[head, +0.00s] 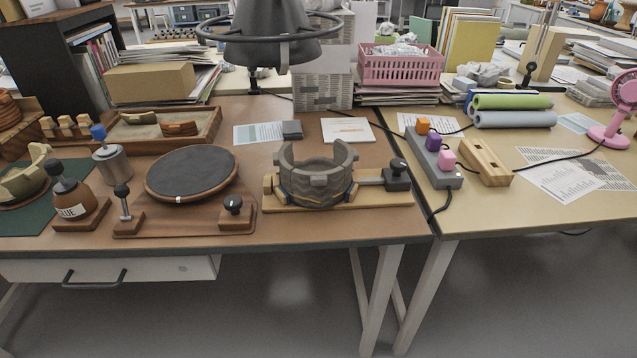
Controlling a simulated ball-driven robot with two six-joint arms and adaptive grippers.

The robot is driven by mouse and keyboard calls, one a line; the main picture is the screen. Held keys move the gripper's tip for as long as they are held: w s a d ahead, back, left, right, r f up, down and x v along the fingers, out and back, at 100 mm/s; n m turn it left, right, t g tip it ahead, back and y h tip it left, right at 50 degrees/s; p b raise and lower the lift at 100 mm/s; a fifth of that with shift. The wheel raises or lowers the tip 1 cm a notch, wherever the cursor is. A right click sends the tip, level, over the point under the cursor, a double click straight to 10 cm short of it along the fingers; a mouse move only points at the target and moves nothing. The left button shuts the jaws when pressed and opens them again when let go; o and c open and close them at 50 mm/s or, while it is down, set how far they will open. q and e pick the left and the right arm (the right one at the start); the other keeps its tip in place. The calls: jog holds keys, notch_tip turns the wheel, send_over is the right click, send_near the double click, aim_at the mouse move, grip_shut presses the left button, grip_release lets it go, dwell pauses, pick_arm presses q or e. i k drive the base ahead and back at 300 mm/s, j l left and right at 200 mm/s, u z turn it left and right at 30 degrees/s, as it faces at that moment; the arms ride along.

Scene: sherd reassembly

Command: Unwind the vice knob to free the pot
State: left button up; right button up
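The grey pot (316,180) stands upright in the wooden vice (350,200) near the middle of the table's front. The vice's dark knob (398,175) sits at the right end on a screw rod that runs left toward the pot. Wooden jaws sit at both sides of the pot and look close against it; the exact contact is too small to tell. Neither of my grippers is in the head view.
A glue bottle (72,196) is further left. A power strip (433,158) with coloured plugs and a wooden block (485,162) lie to the right. A dark lamp shade (268,40) hangs behind.

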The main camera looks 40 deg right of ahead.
aim_at(399, 165)
jog(key=z, duration=1.55)
